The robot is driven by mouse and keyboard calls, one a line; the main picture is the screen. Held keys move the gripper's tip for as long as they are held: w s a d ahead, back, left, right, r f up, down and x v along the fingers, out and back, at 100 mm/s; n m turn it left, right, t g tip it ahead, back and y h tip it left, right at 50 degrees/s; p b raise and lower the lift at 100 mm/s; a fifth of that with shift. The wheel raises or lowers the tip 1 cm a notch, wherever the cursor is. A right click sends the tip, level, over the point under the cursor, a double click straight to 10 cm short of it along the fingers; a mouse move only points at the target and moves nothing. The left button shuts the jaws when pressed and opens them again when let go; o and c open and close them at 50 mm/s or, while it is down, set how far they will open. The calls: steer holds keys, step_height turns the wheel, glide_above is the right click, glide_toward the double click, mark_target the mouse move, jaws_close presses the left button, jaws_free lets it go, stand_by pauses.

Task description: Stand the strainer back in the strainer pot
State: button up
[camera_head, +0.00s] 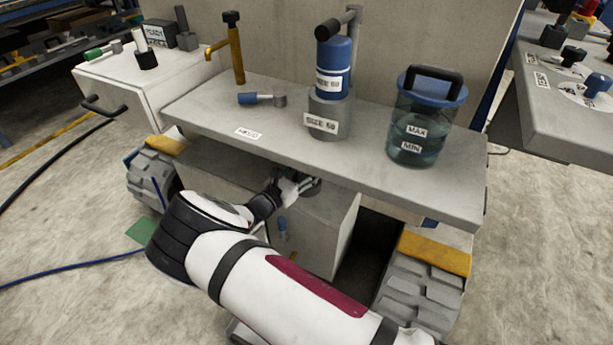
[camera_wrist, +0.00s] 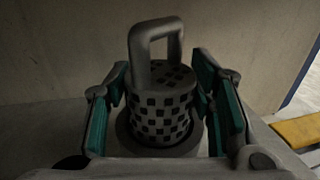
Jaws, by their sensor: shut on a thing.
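The strainer (camera_wrist: 160,105) is a dark grey perforated cylinder with a square loop handle on top. In the wrist view it looks upright between the two teal finger pads of my gripper (camera_wrist: 160,115), which is shut on it. A wider grey ring (camera_wrist: 125,142) surrounds its lower part and looks like the strainer pot's rim. How deep the strainer sits in it is hidden. In the head view my gripper (camera_head: 290,188) is under the front edge of the upper shelf, beside a dark round thing (camera_head: 312,186) on the lower box, mostly hidden by the shelf and fingers.
The upper shelf (camera_head: 440,190) overhangs my gripper closely. A wheel (camera_head: 420,290) is at right.

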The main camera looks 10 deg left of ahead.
steer(key=shift+f+b, duration=0.3)
steer(key=shift+f, duration=0.65)
steer(key=shift+f, duration=0.2)
steer(key=o, duration=1.3)
steer(key=shift+r, duration=0.15)
steer(key=shift+s+a, duration=0.25)
steer(key=shift+s, duration=0.05)
steer(key=p+v, duration=0.2)
steer(key=v, duration=0.9)
steer(key=shift+s+a, duration=0.1)
steer(key=shift+s, duration=0.05)
